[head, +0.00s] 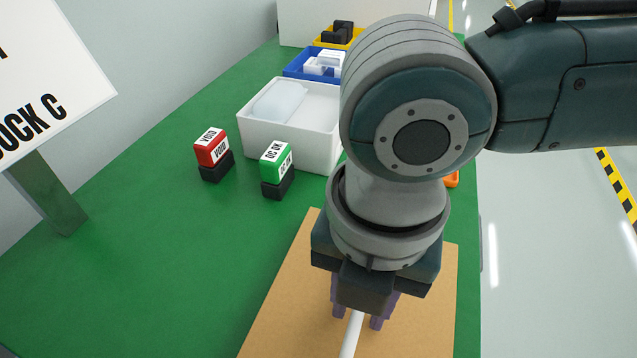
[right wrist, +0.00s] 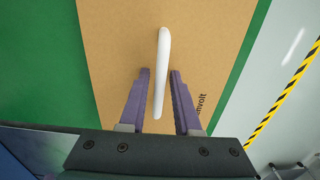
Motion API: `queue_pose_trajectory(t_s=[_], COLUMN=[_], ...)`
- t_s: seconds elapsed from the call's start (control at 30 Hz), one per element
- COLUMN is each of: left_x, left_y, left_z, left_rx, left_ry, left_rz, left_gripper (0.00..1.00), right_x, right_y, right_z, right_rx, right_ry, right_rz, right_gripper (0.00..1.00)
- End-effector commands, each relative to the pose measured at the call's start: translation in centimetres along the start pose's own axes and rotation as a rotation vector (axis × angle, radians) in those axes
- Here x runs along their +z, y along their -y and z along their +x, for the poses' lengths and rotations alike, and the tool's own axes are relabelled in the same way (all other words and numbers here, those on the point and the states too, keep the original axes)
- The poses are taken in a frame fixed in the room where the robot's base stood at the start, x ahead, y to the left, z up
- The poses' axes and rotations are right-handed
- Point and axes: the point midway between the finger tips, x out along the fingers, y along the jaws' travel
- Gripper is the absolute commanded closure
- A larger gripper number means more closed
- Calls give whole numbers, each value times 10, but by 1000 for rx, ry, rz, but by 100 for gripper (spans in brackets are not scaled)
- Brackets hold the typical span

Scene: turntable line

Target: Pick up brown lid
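A flat brown panel (head: 285,310), which looks like the brown lid, lies at the front of the green table. It also fills the middle of the right wrist view (right wrist: 110,50) and bears dark lettering, partly hidden by a finger. A white bar (right wrist: 163,50) runs along it, like a handle; its near part shows in the head view (head: 350,340). My right gripper (head: 357,316) points down over the panel. Its purple fingers (right wrist: 160,72) are open on both sides of the bar, with a gap on each side. My left gripper is not in view.
A red-topped stamp (head: 211,147) and a green-topped stamp (head: 276,163) stand left of my right arm. Behind them are a white bin (head: 285,135), a blue bin (head: 297,67) and a yellow bin (head: 325,43). A sign (head: 50,85) stands at left. The green table's left front is clear.

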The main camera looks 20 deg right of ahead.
Motion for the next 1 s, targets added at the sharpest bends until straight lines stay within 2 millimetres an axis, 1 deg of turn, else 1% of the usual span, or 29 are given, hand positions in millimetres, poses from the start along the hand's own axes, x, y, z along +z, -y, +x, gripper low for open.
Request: queue_pose_trajectory(t_s=[0.03, 0.2, 0.27, 0.87, 1.0], left_x=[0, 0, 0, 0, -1], left_y=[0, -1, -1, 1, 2], left_z=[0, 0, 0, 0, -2], left_rx=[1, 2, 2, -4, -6], left_ry=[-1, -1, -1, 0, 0], left_rz=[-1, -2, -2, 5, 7], left_gripper=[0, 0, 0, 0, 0], right_x=[0, 0, 0, 0, 0], right_y=[0, 0, 0, 0, 0], right_z=[0, 0, 0, -1, -7], right_rx=[0, 0, 0, 1, 1], right_ry=[0, 0, 0, 0, 0], right_rz=[0, 0, 0, 0, 0], right_gripper=[75, 94, 100, 100, 100])
